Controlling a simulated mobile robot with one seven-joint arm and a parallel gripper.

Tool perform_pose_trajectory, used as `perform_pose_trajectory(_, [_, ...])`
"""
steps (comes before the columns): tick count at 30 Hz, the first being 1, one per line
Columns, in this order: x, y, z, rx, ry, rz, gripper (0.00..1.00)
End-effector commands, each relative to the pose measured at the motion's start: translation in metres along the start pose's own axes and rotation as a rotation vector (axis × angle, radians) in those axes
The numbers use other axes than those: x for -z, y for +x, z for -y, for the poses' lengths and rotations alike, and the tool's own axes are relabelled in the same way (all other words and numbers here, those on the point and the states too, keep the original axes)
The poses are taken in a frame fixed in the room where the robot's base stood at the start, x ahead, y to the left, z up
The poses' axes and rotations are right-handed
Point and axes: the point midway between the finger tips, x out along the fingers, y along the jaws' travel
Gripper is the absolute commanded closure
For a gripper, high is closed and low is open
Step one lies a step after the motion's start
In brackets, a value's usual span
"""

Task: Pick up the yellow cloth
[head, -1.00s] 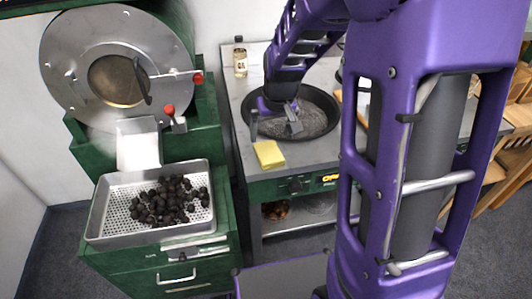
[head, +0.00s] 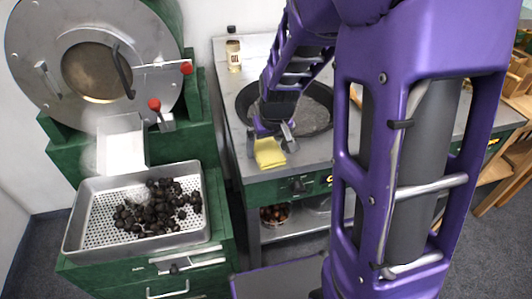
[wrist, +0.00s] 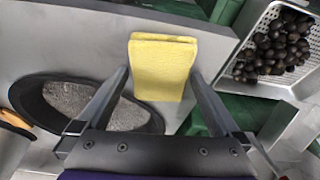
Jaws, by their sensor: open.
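The yellow cloth (head: 268,153) lies folded on the grey worktop near its front edge, in front of the round black pan. In the wrist view the cloth (wrist: 163,66) shows as a folded pad between and just beyond the fingertips. My gripper (head: 270,146) is open and empty, with its fingers at either side of the cloth in the head view. In the wrist view my gripper (wrist: 160,74) has its two fingers spread wider than the cloth. I cannot tell whether either finger touches it.
The black pan (head: 244,102) with grey contents stands behind the cloth. A bottle (head: 234,55) stands at the back. To the left, a perforated metal tray (head: 84,222) holds dark chestnuts in front of a green roaster (head: 197,135). A bowl (head: 275,222) sits on the lower shelf.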

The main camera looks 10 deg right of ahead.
Motion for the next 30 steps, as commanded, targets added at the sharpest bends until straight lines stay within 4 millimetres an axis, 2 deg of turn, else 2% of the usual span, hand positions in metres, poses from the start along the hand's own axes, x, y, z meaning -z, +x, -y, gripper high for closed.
perform_pose_trajectory(16, [-0.0008, 0.0034, 0.0001, 0.0, 0.0, 0.0, 0.0])
perform_pose_trajectory(27, [-0.0005, 0.0025, 0.0002, 0.0, 0.0, 0.0, 0.67])
perform_pose_trajectory(30, [-0.0005, 0.0024, 0.0002, 0.0, 0.0, 0.0, 0.67])
